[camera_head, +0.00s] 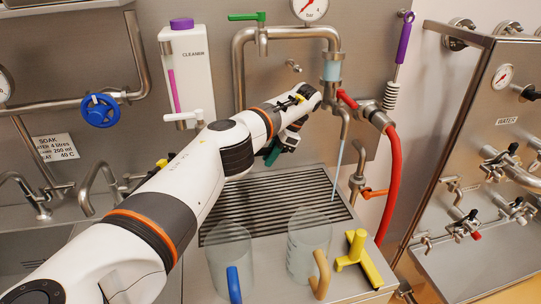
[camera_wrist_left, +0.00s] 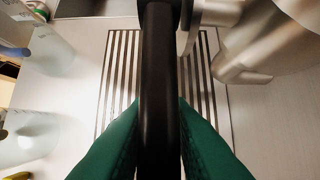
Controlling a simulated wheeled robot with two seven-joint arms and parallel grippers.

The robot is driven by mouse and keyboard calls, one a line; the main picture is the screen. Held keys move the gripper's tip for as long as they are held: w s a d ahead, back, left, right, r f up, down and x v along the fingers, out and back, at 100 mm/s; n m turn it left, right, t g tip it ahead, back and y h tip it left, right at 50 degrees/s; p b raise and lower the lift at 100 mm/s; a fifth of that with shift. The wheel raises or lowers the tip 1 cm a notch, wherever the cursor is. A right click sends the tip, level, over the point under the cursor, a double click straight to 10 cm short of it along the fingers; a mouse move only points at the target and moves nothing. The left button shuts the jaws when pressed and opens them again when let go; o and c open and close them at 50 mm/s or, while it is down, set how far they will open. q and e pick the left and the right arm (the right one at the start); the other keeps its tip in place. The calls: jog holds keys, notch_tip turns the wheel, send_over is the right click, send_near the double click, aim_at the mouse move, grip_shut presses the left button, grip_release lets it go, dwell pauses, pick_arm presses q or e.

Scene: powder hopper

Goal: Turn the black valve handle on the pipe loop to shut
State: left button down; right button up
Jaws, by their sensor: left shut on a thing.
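The black valve handle (camera_wrist_left: 160,60) runs as a dark bar up the middle of the left wrist view. The green fingers of my left gripper (camera_wrist_left: 161,125) lie one on each side of it and are shut on it. In the head view my left gripper (camera_head: 272,155) is in front of the pipe loop (camera_head: 239,75), above the drain grate. My wrist hides the handle there. A metal pipe part (camera_wrist_left: 250,50) stands right beside the handle in the wrist view. My right gripper is not in view.
The slatted drain grate (camera_head: 290,185) lies below. Two clear jugs, with a blue handle (camera_head: 234,284) and a tan handle (camera_head: 321,273), stand in front beside a yellow T-shaped tool (camera_head: 357,257). A red hose (camera_head: 392,185) hangs right. A cleaner bottle (camera_head: 187,70) is on the wall.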

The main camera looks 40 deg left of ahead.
pick_arm(q)
jog(key=shift+s+d+f, duration=0.15)
jog(key=shift+f, duration=0.35)
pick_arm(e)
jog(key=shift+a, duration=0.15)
pick_arm(q)
jog(key=c, duration=1.3)
grip_release()
jog(key=shift+r, duration=0.1)
